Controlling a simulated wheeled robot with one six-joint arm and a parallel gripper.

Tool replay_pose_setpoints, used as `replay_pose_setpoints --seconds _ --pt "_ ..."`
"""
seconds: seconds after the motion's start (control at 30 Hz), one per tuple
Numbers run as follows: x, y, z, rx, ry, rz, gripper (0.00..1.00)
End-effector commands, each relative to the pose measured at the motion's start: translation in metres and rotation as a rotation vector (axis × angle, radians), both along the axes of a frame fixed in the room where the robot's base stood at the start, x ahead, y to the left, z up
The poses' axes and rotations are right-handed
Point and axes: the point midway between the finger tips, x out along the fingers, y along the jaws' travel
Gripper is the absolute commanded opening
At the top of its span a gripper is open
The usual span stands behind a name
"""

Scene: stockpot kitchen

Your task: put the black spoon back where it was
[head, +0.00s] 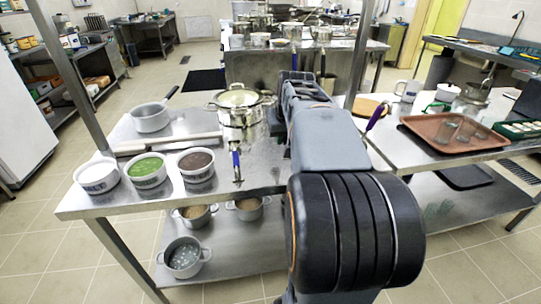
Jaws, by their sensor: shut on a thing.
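My arm reaches away from me over the right end of the near steel table (265,178). My gripper (324,82) is at its far end, small and partly hidden behind the arm. It is shut on a thin dark upright piece that looks like the black spoon (323,62). Most of the spoon is hidden or too small to make out. A steel stockpot (240,108) with pale contents stands on the table, left of my arm.
Left on the table are a grey saucepan (151,118), a rolling pin (170,143) and white, green and brown tubs (148,172). At right, another table holds a brown tray (453,132) with glasses. Steel posts (68,75) rise beside the near table.

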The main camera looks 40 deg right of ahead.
Motion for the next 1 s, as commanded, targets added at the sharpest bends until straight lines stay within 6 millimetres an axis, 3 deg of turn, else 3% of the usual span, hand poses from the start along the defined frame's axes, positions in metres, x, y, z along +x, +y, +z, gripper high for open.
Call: replay_pose_setpoints --seconds 0.1,0.3,0.57,0.83,1.0 --pt "0.018 0.001 -0.024 0.001 0.003 0.002 0.0" --pt "0.036 0.002 -0.044 -0.001 0.0 0.004 0.0" --pt "0.043 0.002 -0.052 0.0 0.0 0.003 0.0" --pt "0.049 0.002 -0.084 0.0 0.001 0.003 0.0" --pt "0.049 0.001 -0.089 -0.001 -0.002 0.002 0.0"
